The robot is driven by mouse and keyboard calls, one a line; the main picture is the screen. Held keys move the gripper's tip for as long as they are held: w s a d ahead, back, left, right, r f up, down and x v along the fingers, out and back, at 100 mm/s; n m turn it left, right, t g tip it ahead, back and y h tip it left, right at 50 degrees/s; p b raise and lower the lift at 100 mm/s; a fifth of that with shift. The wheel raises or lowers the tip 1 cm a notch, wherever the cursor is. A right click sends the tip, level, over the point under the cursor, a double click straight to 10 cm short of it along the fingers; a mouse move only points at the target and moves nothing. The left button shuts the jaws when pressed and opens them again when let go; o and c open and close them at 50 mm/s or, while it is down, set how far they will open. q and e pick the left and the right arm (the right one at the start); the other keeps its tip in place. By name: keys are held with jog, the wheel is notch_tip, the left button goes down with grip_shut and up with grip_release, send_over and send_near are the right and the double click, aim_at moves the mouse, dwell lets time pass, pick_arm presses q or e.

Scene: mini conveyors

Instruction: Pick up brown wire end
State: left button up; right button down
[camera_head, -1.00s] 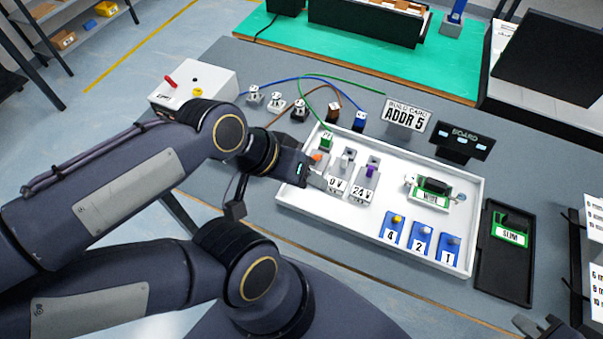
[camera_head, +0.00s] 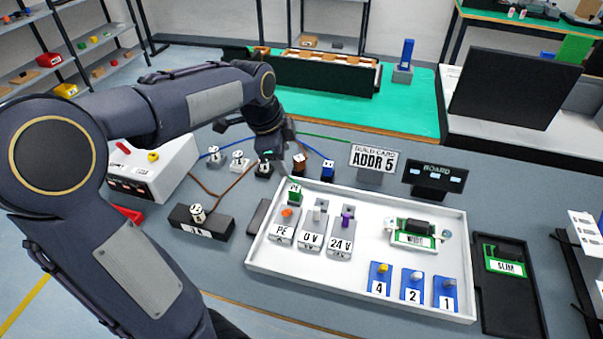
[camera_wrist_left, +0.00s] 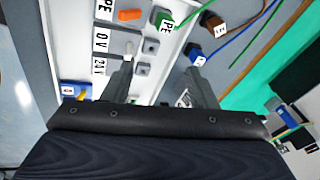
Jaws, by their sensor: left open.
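The brown wire end (camera_head: 299,162) is a small brown block with a white label, on the grey table behind the white tray. It also shows in the left wrist view (camera_wrist_left: 217,27), near the top and right of the fingers. The brown wire (camera_head: 212,193) runs left from that area toward the white box, partly hidden by my arm. My left gripper (camera_head: 268,150) is just left of the brown end and above the table. In the wrist view the left gripper (camera_wrist_left: 160,70) has its fingers apart with nothing gripped. My right gripper is out of view.
A blue wire end (camera_head: 327,170) stands right of the brown one; black (camera_head: 263,170), white and grey ends stand left. A green wire end (camera_head: 295,192) is at the corner of the white tray (camera_head: 455,310). The build card (camera_head: 373,160) stands behind the tray.

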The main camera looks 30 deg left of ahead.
aim_at(300, 159)
pick_arm(q)
jog(key=w+a+f+m+y+b, duration=0.1)
jog(key=w+a+f+m, duration=0.1)
jog(key=w+f+m, duration=0.2)
jog(key=w+a+f+m+y+b, duration=0.2)
jog(key=w+f+m, duration=0.2)
jog(key=w+f, duration=0.3)
jog(key=w+a+f+m+g+y+b, duration=0.1)
jog(key=w+a+f+m+b, duration=0.1)
jog(key=w+f, duration=0.4)
jog(key=shift+w+f+m+y, duration=0.25)
jog(key=shift+f+m+y, duration=0.15)
jog(key=shift+f+m, duration=0.4)
jog(key=shift+r, duration=0.2)
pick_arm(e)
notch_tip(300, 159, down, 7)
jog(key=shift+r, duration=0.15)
pick_arm(q)
jog(key=shift+c, duration=0.4)
jog(key=shift+d, duration=0.1)
jog(key=c, duration=1.1)
jog(key=shift+o, duration=0.2)
